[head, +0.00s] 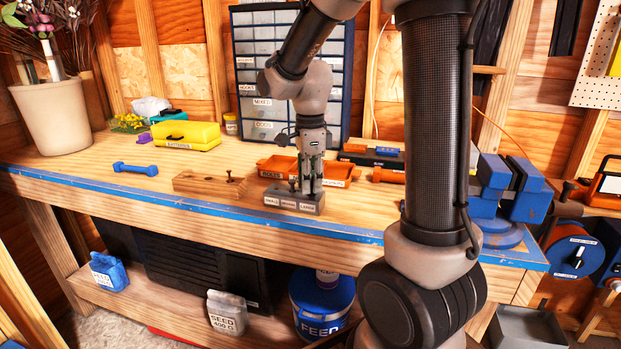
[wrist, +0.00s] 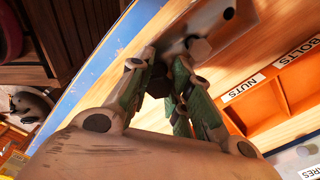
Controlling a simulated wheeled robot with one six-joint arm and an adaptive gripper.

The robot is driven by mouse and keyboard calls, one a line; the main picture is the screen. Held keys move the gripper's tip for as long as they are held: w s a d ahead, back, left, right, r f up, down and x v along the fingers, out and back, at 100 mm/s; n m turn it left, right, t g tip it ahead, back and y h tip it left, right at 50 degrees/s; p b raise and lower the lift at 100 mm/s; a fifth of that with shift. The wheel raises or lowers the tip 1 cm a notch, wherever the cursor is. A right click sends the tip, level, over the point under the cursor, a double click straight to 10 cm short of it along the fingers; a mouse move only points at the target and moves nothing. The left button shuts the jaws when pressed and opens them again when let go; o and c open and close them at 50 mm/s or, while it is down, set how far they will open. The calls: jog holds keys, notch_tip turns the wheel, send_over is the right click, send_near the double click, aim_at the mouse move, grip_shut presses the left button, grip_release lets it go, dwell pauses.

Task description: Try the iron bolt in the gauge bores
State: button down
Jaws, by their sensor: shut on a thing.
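The grey gauge block (head: 296,207), labelled small, medium and large, stands near the bench's front edge. My gripper (head: 312,190) is low over its large end. In the wrist view my gripper (wrist: 163,82) is shut on a dark hex-headed bolt (wrist: 158,79). Its shank is hidden, so I cannot tell whether it sits in the large bore. Another hex head (wrist: 200,48) shows on the gauge block (wrist: 246,18) beside the fingers, around the middle bore; it also shows in the head view (head: 292,184). A small round spot (wrist: 228,14) marks the small end.
A wooden block (head: 205,186) with a dark bolt head lies left of the gauge. An orange tray (head: 270,166), with bolts and nuts labels, is just behind. A blue dumbbell-shaped piece (head: 135,169) lies farther left. A blue vise (head: 505,185) stands right. The blue front edge is close.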

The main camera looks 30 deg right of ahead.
jog(key=shift+f, duration=0.5)
jog(key=c, duration=1.2)
grip_release()
jog(key=shift+c, duration=0.2)
notch_tip(320, 180, up, 12)
